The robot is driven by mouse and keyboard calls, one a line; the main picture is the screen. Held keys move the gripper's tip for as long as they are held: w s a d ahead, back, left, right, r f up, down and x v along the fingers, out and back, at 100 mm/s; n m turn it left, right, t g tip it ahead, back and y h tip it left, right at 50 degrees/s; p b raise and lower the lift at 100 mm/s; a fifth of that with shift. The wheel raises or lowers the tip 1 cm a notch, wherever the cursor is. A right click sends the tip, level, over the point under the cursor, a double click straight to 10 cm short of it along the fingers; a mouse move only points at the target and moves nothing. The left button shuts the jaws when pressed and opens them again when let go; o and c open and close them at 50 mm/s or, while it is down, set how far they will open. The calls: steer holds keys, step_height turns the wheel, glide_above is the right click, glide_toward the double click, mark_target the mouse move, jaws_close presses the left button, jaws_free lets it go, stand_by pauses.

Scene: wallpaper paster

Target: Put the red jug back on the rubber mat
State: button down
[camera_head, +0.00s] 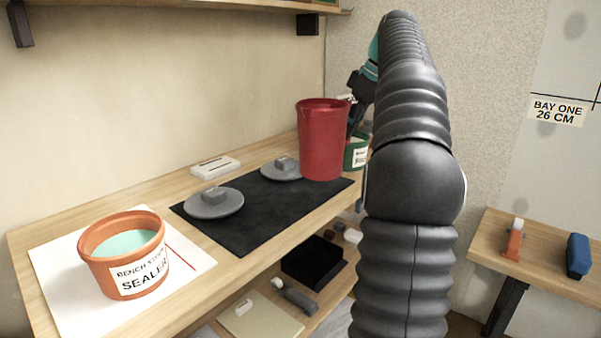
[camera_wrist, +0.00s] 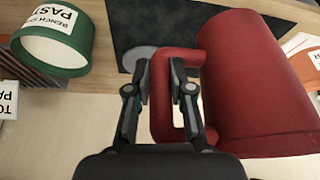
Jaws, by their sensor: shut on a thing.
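The red jug (camera_head: 322,140) is upright in the head view, in front of the right end of the black rubber mat (camera_head: 262,205). My gripper (camera_head: 357,95) is beside the jug's right side, partly hidden by my arm. In the wrist view my gripper (camera_wrist: 168,85) is shut on the handle of the red jug (camera_wrist: 250,85), with the handle between its fingers. The mat also shows in the wrist view (camera_wrist: 140,22), behind the jug. I cannot tell for sure whether the jug's base touches anything.
Two grey lids (camera_head: 214,203) (camera_head: 281,169) lie on the mat. An orange sealer pot (camera_head: 125,255) stands on white paper at the left. A green-rimmed paste pot (camera_wrist: 52,42) stands close by the gripper. A white block (camera_head: 215,166) lies behind the mat. A lower shelf holds small items.

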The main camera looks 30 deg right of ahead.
steer(key=shift+w+a+f+b, duration=0.35)
steer(key=shift+w+a+f, duration=0.75)
steer(key=shift+f, duration=0.45)
steer(key=shift+w+a+f+b, duration=0.35)
steer(key=shift+w+a+f, duration=0.4)
steer(key=shift+w+f, duration=0.75)
steer(key=shift+w+a+f+b, duration=0.35)
steer(key=shift+w+a+f, duration=0.65)
steer(key=shift+f, duration=0.65)
steer(key=shift+w, duration=0.1)
steer(key=shift+f, duration=0.2)
steer(key=c, duration=1)
jaws_free()
steer(key=shift+p+v, duration=1.25)
steer(key=shift+v, duration=4.9)
steer(key=shift+a, duration=0.1)
